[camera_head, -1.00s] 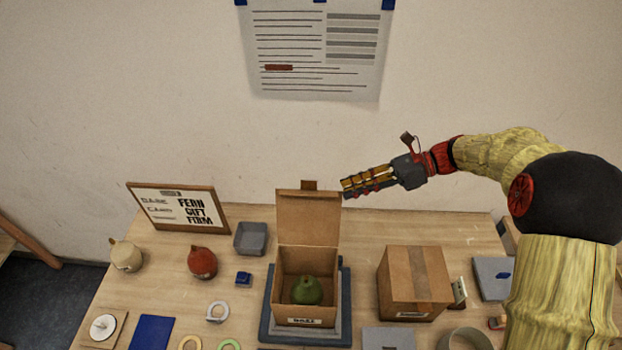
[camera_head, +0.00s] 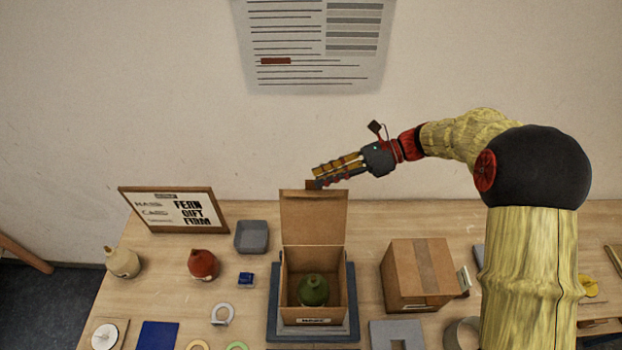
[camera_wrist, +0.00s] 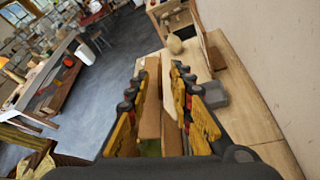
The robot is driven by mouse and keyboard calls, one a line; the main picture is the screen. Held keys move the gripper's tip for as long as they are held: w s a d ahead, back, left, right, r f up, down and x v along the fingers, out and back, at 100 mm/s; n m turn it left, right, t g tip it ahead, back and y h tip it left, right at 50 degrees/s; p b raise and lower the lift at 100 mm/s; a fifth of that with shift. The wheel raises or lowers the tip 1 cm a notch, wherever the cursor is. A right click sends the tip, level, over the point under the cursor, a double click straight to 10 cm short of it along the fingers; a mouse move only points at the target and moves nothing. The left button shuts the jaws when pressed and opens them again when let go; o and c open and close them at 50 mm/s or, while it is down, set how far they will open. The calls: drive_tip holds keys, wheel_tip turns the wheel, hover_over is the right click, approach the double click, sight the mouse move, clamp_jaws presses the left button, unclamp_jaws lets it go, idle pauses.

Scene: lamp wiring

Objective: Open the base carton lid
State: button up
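The base carton (camera_head: 313,300) stands on a grey-blue pad with a dark green, round-bodied object (camera_head: 313,290) inside. Its brown lid (camera_head: 313,215) stands upright at the back, with a small tab (camera_head: 312,185) at its top edge. My gripper (camera_head: 318,177) reaches in from the right, its fingertips at the top of the lid beside the tab. In the wrist view my gripper (camera_wrist: 156,85) has its fingers apart, with brown cardboard (camera_wrist: 151,100) showing between them. I cannot tell whether a finger touches the lid.
A closed, taped carton (camera_head: 420,275) stands to the right. A framed sign (camera_head: 175,209), a grey tray (camera_head: 251,237), a red vessel (camera_head: 203,265) and a cream vessel (camera_head: 122,262) are to the left. The wall is close behind the table.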

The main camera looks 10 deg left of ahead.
sight(312, 182)
drive_tip(key=shift+x, duration=1.9)
drive_tip(key=shift+c, duration=0.4)
clamp_jaws()
